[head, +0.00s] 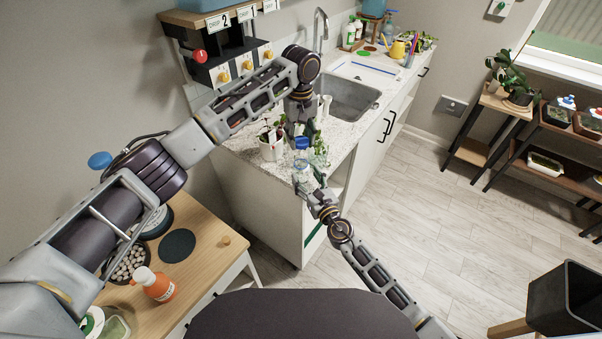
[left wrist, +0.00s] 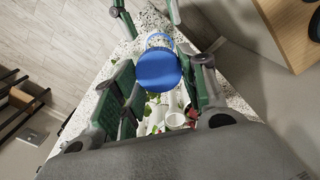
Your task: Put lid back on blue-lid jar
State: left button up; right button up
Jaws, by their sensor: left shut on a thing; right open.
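The blue lid (head: 302,143) is between the fingers of my left gripper (head: 299,132), which is shut on it. In the left wrist view the lid (left wrist: 158,70) shows as a flat blue disc between the green-padded fingers. The clear jar (head: 304,178) stands near the counter's front edge, just below the lid in the head view. Part of the jar (left wrist: 160,40) shows past the lid in the left wrist view. My right gripper (head: 311,190) is open, with its fingers at the jar. Whether lid and jar touch I cannot tell.
A white pot with a plant (head: 271,150) stands on the counter left of the jar, and green leaves (head: 319,150) are close on the right. The sink (head: 348,98) is farther back. An orange bottle (head: 153,285) stands on the wooden table (head: 205,265).

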aim_at(304, 174)
jog(key=shift+x, duration=2.45)
jog(key=c, duration=1.2)
pick_arm(q)
jog(key=shift+f, duration=2.5)
jog(key=shift+f, duration=0.1)
jog(key=shift+f, duration=0.75)
jog(key=shift+f, duration=0.6)
pick_arm(e)
grip_shut()
